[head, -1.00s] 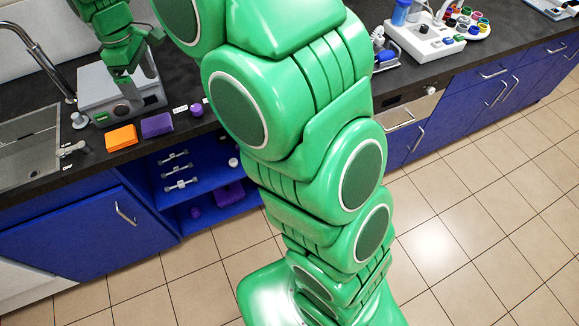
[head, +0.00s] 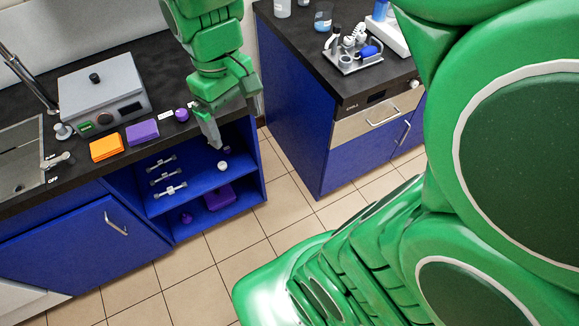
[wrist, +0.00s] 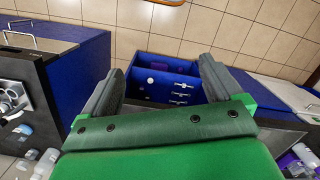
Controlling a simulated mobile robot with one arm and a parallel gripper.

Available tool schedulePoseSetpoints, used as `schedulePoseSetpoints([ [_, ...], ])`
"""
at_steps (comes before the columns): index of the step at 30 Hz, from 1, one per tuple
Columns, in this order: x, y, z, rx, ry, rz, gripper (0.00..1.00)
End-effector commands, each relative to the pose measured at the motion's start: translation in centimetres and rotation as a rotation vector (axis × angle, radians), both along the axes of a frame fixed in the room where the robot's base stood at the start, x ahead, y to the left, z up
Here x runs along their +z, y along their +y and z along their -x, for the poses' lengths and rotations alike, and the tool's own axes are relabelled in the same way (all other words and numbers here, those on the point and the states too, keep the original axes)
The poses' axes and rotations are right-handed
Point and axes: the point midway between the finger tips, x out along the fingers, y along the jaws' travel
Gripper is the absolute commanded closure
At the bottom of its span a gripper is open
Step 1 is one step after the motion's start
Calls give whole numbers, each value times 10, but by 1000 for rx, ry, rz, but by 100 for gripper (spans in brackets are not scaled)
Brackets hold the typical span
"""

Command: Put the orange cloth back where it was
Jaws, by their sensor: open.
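The orange cloth (head: 107,147), a folded block shape, lies on the dark counter near its front edge, just left of the purple cloth (head: 142,132). My gripper (head: 213,132) is at the right end of that counter, in front of its edge and above the open blue shelf unit, well right of the orange cloth. In the wrist view my gripper (wrist: 163,82) has its two fingers wide apart with nothing between them. The orange cloth is not visible in the wrist view.
A grey device with a knob (head: 102,92) stands behind the cloths; a sink (head: 22,160) is to the left. The open blue shelf unit (head: 203,180) holds several metal bars and purple items. A second counter (head: 300,75) carries lab equipment. Tiled floor is free between them.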

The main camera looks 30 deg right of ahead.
Motion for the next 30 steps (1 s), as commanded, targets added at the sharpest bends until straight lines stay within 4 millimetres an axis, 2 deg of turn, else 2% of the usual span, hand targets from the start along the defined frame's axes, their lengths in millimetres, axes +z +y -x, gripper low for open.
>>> schedulePoseSetpoints([
  [3, -4, -14, 34, -93, 7, 10, 7],
  [9, -13, -31, 85, -246, 19, 30, 7],
  [15, -22, -40, 120, -352, 26, 42, 7],
  [20, -25, -41, 130, -384, 28, 44, 7],
  [30, -25, -41, 130, -385, 29, 45, 7],
])
